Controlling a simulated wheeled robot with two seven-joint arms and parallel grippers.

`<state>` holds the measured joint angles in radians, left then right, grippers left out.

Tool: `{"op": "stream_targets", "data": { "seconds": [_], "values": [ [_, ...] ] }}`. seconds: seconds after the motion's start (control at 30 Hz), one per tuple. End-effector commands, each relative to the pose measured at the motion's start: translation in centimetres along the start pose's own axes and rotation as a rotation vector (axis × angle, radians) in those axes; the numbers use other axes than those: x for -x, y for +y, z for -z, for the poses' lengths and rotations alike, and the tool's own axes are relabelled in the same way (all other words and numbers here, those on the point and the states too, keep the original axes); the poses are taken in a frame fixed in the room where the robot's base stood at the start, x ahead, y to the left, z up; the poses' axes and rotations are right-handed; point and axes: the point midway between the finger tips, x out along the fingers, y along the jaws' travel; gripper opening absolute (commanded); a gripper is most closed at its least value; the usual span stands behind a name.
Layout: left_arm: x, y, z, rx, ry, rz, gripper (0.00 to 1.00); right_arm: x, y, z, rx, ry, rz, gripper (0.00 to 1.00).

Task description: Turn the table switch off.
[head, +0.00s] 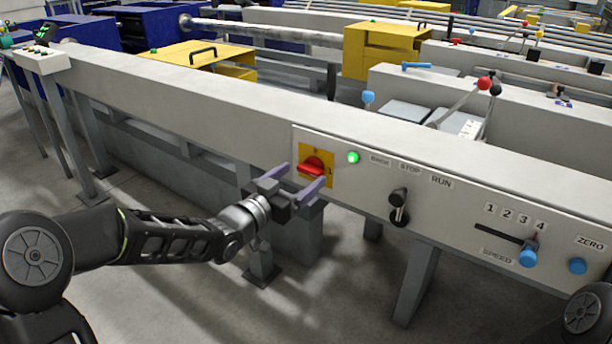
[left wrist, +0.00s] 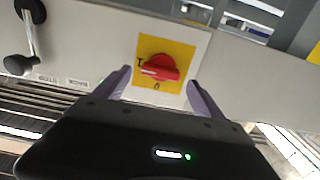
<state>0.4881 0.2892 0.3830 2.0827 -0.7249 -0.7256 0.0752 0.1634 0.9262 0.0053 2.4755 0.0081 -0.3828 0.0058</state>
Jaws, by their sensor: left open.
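The table switch (head: 313,166) is a red rotary knob on a yellow plate, set in the pale front panel of the runout table (head: 210,110). Its plate has a 0 mark at the top and a 1 mark at the right. In the left wrist view the knob (left wrist: 160,68) appears upside down, with its handle lying sideways toward the 1 mark. A green lamp (head: 353,157) right of the switch is lit. My left gripper (head: 296,181) is open just in front of the switch, its purple fingers on either side of the knob, seemingly not touching it. My right gripper is out of view.
Right of the lamp are a black lever (head: 398,207) under the BACK, STOP and RUN labels, a blue speed slider (head: 528,256) and a blue ZERO button (head: 577,266). Table legs (head: 418,285) stand below the panel. The floor in front is clear.

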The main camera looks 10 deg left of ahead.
Motion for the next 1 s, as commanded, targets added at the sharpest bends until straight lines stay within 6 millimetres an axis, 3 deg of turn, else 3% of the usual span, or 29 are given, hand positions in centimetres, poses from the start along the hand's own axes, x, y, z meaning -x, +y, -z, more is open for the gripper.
{"op": "stream_targets", "data": {
  "seconds": [0.2,0.53,1.0],
  "values": [
    [-2.7,0.0,-0.1,0.001,0.000,-0.001,0.80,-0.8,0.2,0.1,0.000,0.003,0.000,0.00],
    [-3.0,0.0,0.0,0.000,-0.001,0.000,0.80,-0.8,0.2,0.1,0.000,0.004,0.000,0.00],
    [-3.0,0.0,0.0,0.000,-0.001,0.001,0.42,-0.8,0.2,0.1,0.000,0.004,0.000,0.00]
  ]
}}
